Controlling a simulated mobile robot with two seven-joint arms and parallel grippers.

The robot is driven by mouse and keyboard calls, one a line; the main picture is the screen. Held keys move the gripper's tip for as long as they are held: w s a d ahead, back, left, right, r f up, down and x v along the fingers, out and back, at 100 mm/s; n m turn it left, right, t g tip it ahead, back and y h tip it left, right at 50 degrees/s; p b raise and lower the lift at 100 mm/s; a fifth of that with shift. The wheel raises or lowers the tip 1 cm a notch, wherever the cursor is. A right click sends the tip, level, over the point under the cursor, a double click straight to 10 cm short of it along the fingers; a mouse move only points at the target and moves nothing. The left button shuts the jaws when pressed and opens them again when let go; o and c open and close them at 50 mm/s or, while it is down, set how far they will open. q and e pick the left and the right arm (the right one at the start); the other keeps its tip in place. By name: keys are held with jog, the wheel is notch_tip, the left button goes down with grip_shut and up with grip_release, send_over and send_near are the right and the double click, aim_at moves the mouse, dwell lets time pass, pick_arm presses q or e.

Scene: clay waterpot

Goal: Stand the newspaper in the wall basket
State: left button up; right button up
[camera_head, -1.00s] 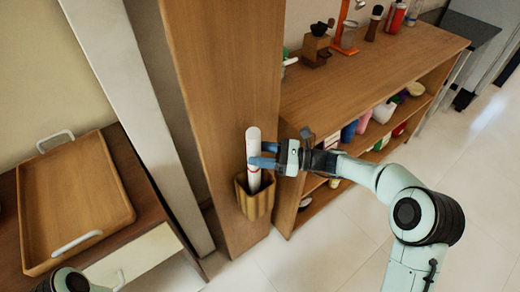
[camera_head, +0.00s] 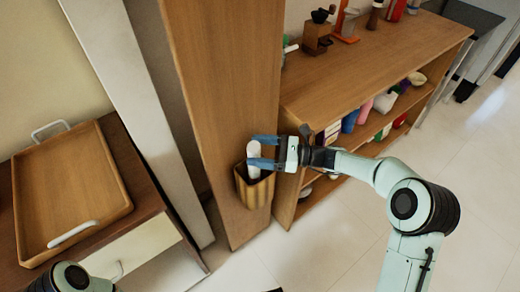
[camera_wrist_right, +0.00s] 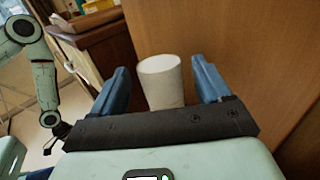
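The newspaper is a white roll (camera_head: 254,158). It stands nearly upright with its lower part down inside the wall basket (camera_head: 254,192), a tan ribbed holder fixed to the wooden panel. Its round upper end (camera_wrist_right: 162,78) shows in the right wrist view, and the lower part is hidden by the basket. My right gripper (camera_head: 256,150) is just above the basket with its blue fingers on either side of the roll. In the right wrist view the right gripper (camera_wrist_right: 160,72) is open, with gaps beside the roll. Only part of my left arm shows; I cannot make out its gripper.
A wooden tray (camera_head: 70,190) with white handles lies on the cabinet at the left. A wooden shelf unit (camera_head: 370,75) with several goods stands right of the panel (camera_head: 225,90). The floor (camera_head: 330,245) in front is clear.

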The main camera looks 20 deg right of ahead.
pick_arm(q)
jog(key=s+r+p, duration=0.1)
jog(key=s+d+r+g+p, duration=0.1)
jog(key=shift+s+d+r+h, duration=0.2)
jog(key=shift+s+h, duration=0.1)
jog(key=shift+s, duration=0.1)
pick_arm(e)
jog(key=v, duration=1.3)
jog(key=shift+d, duration=0.15)
